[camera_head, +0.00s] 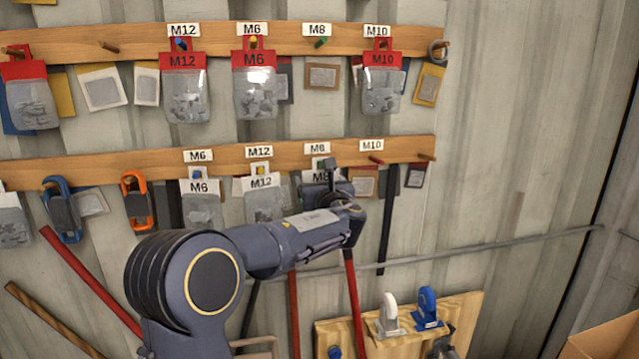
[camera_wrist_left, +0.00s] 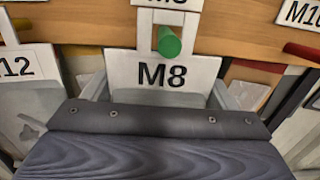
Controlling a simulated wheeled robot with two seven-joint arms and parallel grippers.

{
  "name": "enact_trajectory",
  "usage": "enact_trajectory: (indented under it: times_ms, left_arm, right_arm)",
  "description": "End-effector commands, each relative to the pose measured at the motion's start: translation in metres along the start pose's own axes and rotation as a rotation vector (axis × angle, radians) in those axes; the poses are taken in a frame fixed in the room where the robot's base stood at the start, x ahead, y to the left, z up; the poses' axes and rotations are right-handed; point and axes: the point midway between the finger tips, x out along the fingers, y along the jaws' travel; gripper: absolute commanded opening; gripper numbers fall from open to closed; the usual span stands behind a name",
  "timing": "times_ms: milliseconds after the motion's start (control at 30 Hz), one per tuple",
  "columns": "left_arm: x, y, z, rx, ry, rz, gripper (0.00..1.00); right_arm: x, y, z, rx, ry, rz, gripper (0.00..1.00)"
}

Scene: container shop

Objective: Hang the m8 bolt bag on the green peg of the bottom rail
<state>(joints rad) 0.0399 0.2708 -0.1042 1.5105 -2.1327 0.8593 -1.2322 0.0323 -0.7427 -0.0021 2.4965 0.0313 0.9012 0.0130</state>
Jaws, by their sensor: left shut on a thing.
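The m8 bolt bag's white M8 header (camera_wrist_left: 163,73) is upright in front of the bottom rail (camera_wrist_left: 235,30) in the left wrist view. The round end of the green peg (camera_wrist_left: 168,42) shows within the opening of the header's top tab. I cannot tell how far the peg reaches through. My left gripper (camera_wrist_left: 160,92) is shut on the bag just below the lettering, its fingers at both sides of the header. In the head view my left gripper (camera_head: 326,186) is at the bottom rail, below the M8 rail label (camera_head: 317,148), and hides most of the bag. My right gripper is not in view.
White M6 (camera_head: 199,187) and M12 (camera_head: 261,182) bags hang left of my gripper. The red M10 peg (camera_head: 376,160) on the right is bare. Red-topped bags hang on the upper rail (camera_head: 215,40).

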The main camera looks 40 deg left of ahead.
Motion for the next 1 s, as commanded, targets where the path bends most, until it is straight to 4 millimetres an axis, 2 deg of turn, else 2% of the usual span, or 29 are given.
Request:
enact_trajectory:
  times_ms: [167,200,333,633,1000]
  left_arm:
    - [0.000,0.000,0.000,0.000,-0.001,0.000,0.55]
    - [0.000,0.000,0.000,0.000,-0.001,0.000,0.83]
    - [0.000,0.000,0.000,0.000,-0.001,0.000,1.00]
    - [-0.005,-0.001,-0.001,-0.001,0.000,-0.002,1.00]
    - [-0.064,-0.001,-0.002,-0.003,-0.002,-0.003,1.00]
  right_arm:
    - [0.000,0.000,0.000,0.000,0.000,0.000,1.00]
    - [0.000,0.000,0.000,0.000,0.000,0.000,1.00]
    - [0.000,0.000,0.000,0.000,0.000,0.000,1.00]
    - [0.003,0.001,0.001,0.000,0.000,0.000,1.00]
    - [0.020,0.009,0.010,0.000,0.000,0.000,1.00]
